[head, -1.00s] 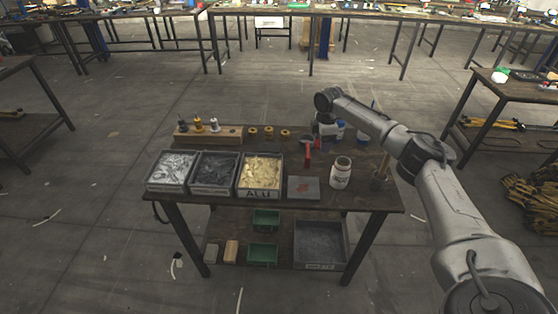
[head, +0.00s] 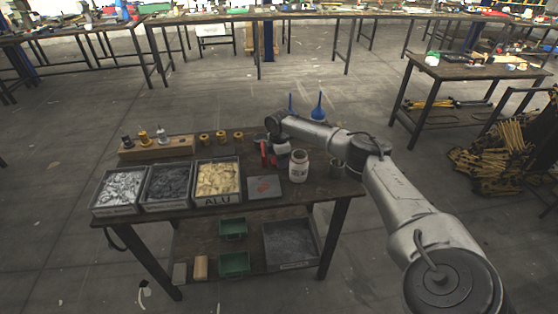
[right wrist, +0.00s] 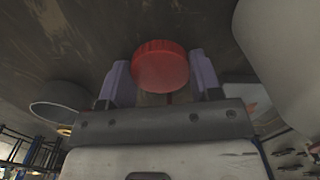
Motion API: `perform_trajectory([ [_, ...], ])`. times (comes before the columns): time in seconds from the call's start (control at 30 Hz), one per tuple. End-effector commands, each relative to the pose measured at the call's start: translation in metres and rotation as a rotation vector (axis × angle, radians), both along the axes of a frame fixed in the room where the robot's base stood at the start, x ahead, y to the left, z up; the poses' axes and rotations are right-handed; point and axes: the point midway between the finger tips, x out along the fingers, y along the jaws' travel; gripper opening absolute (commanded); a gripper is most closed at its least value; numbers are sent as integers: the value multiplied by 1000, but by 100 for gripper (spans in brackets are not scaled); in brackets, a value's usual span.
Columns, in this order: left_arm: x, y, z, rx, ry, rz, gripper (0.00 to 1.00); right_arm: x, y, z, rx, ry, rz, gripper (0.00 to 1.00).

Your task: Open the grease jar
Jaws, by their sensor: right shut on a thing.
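A white jar (head: 299,167) with a label stands upright near the right end of the work table; its top looks uncovered, with a grey rim. My right gripper (head: 279,150) is low over the table, just left of the jar, and mostly hidden by its own wrist. In the right wrist view, a round red lid with a ribbed edge (right wrist: 160,66) sits between the two purple fingers of my right gripper (right wrist: 160,80), which is shut on it. I cannot tell whether the lid touches the table. My left gripper is out of view.
The table also holds bins of rivets (head: 217,178), a wooden block with several small parts (head: 157,148), a grey plate (head: 265,187) and small red items (head: 264,155) by my wrist. Blue-tipped bottles (head: 318,105) stand behind my arm.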

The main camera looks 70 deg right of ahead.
Motion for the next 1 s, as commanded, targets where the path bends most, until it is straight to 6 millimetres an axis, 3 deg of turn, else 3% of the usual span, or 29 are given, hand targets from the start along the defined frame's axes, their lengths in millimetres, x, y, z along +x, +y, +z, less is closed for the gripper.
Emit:
perform_trajectory([
  [0.33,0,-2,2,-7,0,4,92,0,0,-2,1,1,0,30],
  [0.37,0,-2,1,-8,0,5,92,0,0,-2,0,0,0,59],
  [0.6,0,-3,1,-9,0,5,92,0,0,-2,0,0,0,82],
  [0.87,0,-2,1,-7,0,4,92,0,0,-1,0,0,0,84],
  [1.0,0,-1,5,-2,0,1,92,0,0,10,0,-1,-1,84],
])
